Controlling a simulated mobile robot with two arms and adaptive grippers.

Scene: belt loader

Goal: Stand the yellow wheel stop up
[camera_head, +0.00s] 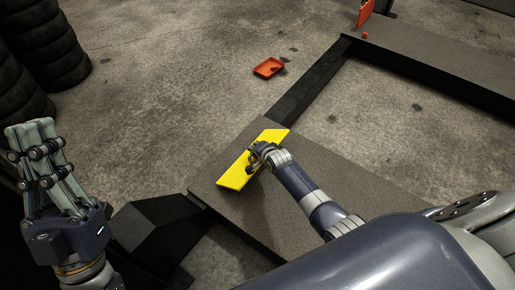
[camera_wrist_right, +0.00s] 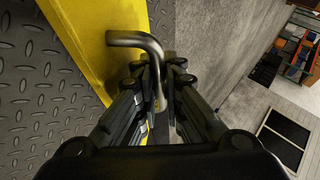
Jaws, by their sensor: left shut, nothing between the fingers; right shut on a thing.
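The yellow wheel stop (camera_head: 238,174) is on the grey ramp platform (camera_head: 222,203) in the head view. Its yellow body (camera_wrist_right: 88,30) also shows in the right wrist view, with a bent metal handle (camera_wrist_right: 138,40) on it. My right gripper (camera_head: 257,155) is at the middle of the wheel stop, and in the wrist view its fingers (camera_wrist_right: 158,92) are shut around the handle. The fingers hide part of the handle. Whether the stop rests flat or is tilted is hard to tell. My left gripper (camera_head: 32,135) is shut and empty at the left, away from the stop.
A black sloped ramp piece (camera_head: 150,228) adjoins the platform's left side. Stacked tyres (camera_head: 45,45) stand at the upper left. An orange tray (camera_head: 268,67) lies on the concrete floor beyond the platform. The floor between tyres and platform is clear.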

